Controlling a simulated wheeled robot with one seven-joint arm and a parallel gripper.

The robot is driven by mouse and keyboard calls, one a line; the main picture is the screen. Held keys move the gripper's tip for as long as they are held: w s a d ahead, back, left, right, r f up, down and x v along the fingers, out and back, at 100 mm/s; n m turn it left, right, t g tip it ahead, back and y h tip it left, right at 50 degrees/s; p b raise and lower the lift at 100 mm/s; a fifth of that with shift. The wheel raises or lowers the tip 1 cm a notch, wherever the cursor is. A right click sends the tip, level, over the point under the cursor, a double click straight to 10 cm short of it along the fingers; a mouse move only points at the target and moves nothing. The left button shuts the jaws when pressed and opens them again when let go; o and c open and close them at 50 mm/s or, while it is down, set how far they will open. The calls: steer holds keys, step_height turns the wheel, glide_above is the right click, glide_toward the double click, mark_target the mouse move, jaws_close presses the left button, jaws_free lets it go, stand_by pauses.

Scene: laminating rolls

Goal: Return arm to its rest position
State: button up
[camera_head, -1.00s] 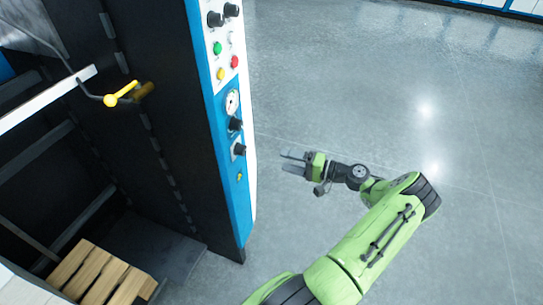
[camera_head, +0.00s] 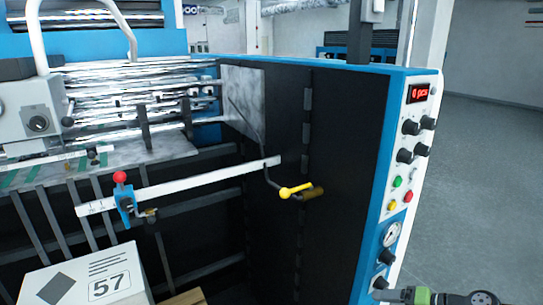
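My gripper (camera_head: 388,295) shows at the bottom edge, right of centre, in front of the lower end of the machine's control panel (camera_head: 405,170). Only the green gripper body, a grey finger part and a dark wrist joint show. The rest of my arm is below the picture. The fingers are small and partly cut off, so I cannot tell whether they are open or shut. Nothing is seen held in them.
The blue and black laminating machine (camera_head: 350,150) fills the middle and left. A yellow-handled lever (camera_head: 297,191) and a white ruler bar (camera_head: 190,185) stick out. A white box (camera_head: 85,280) marked 57 stands at lower left. Grey floor (camera_head: 485,190) lies clear at right.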

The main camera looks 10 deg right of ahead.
steer(key=s+a+r+n+g+h+p, duration=0.1)
steer(key=s+a+r+n+g+h, duration=0.15)
steer(key=a+r, duration=0.55)
steer(key=s+a+r+n+g+h, duration=0.25)
steer(key=a+r+g+h, duration=0.2)
steer(key=a, duration=0.65)
steer(key=s+a+r+n+t, duration=0.1)
steer(key=s+a+r+t, duration=0.1)
steer(key=s, duration=0.5)
steer(key=s+a+r+n+t+h+p, duration=0.1)
steer(key=s+a+r, duration=0.2)
steer(key=s, duration=0.3)
steer(key=shift+s+a+r+n+t, duration=0.15)
steer(key=shift+s+r+n+t, duration=0.2)
steer(key=shift+r, duration=0.35)
